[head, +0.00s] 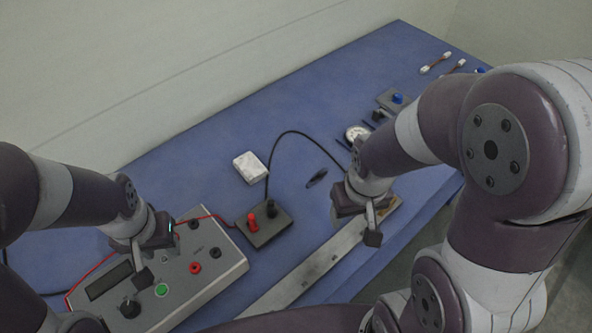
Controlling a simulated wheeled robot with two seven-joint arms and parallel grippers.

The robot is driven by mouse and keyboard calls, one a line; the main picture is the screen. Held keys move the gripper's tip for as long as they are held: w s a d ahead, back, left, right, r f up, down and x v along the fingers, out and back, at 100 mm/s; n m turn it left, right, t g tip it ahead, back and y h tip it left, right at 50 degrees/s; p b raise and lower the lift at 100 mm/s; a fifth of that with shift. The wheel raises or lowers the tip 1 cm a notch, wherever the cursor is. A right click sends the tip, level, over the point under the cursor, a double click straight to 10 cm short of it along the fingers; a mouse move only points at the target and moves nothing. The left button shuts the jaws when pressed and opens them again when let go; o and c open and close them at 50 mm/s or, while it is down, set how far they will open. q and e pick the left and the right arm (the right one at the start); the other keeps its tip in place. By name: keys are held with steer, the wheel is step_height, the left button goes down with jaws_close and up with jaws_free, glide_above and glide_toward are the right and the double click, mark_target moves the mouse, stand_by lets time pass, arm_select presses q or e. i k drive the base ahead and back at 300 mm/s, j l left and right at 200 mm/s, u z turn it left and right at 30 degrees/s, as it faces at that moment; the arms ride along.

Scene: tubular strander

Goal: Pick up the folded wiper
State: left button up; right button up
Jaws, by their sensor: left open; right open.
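The folded wiper (250,167) is a small white folded pad lying flat on the blue bench top, near the middle of the head view. My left gripper (148,262) is open above the grey meter box, to the lower left of the wiper and well apart from it. My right gripper (371,222) is open above the metal bar, to the lower right of the wiper and apart from it. Neither gripper touches the wiper, and nothing covers it.
A grey meter box (209,262) with a red lead stands at front left. A small terminal block (264,228) with red and black plugs and a looping black cable stands just below the wiper. A metal bar (300,272) lies along the front. A dial gauge (356,132) lies farther right. Bench behind the wiper is clear.

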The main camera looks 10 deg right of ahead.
mark_target(248, 165)
steer(key=i+l, duration=0.35)
steer(key=u, duration=1.6)
steer(key=i+l, duration=0.05)
